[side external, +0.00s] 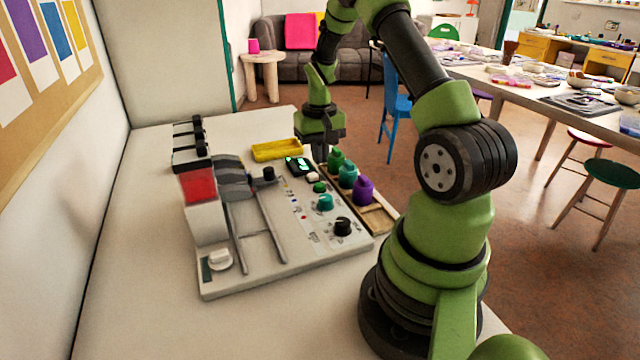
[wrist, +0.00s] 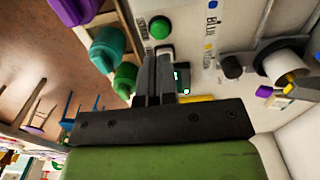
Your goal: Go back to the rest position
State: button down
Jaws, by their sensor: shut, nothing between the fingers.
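My gripper (side external: 320,149) is shut and empty. In the side external view it points down above the far right part of the white machine panel (side external: 275,262), near a small lit display (side external: 298,166). In the wrist view the shut fingers (wrist: 157,62) stand in front of the display (wrist: 180,80) and partly hide it. A green button (wrist: 160,27) shows just beyond the fingertips; whether they touch anything is not clear.
Green (side external: 336,160), teal (side external: 348,176) and purple (side external: 362,190) bottles stand in a wooden rack (side external: 378,220) close beside my gripper. A yellow tray (side external: 277,150) lies behind the panel. Knobs, including a black one (side external: 342,227), stick up. The white table's left side is clear.

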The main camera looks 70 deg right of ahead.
jog(key=shift+r, duration=0.45)
jog(key=a+r+n+t, duration=0.2)
jog(key=a+r+t, duration=0.1)
jog(key=a+r, duration=1.1)
jog(key=s+a+r+n+t+y, duration=0.1)
jog(key=s+a+r+t, duration=0.1)
jog(key=s+a, duration=0.3)
jog(key=s+a+r+n+t+y, duration=0.1)
jog(key=s+a+r+n+t, duration=0.1)
jog(key=s+a+r, duration=0.3)
jog(key=shift+s+a, duration=0.6)
jog(key=shift+a, duration=0.25)
